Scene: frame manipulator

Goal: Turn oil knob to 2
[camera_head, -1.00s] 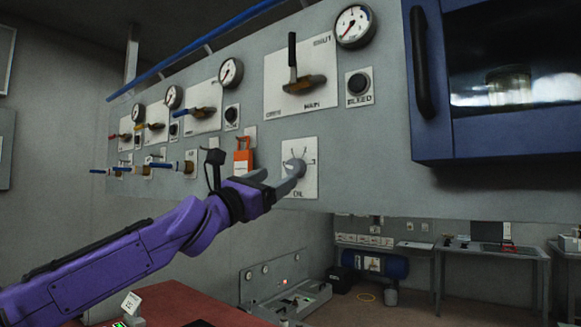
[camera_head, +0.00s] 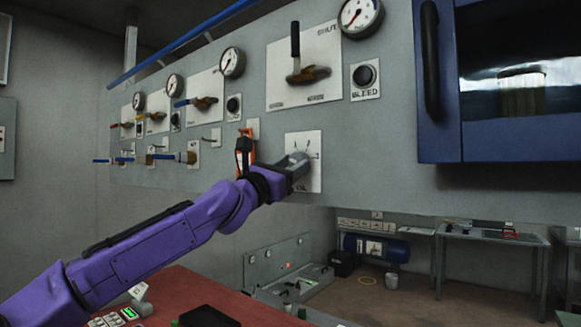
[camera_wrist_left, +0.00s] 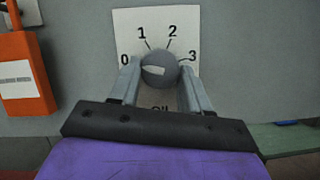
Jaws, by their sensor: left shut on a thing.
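The oil knob (camera_wrist_left: 158,66) is a round grey knob on a white plate (camera_wrist_left: 188,20) marked 0, 1, 2 and 3. In the wrist view its pale pointer mark lies nearly level on its left half, seemingly towards 0. My left gripper (camera_wrist_left: 159,76) is shut on the knob, with one finger on each side of it. In the head view my left gripper (camera_head: 297,167) reaches the oil plate (camera_head: 311,183) from the lower left and largely hides the knob. My right gripper is not in view.
An orange padlock-like tag (camera_wrist_left: 25,80) hangs left of the plate; it also shows behind my wrist in the head view (camera_head: 246,143). A lever valve (camera_head: 309,75), a bleed button (camera_head: 364,76) and a blue cabinet (camera_head: 437,140) are above and right. A red table (camera_head: 165,290) is below.

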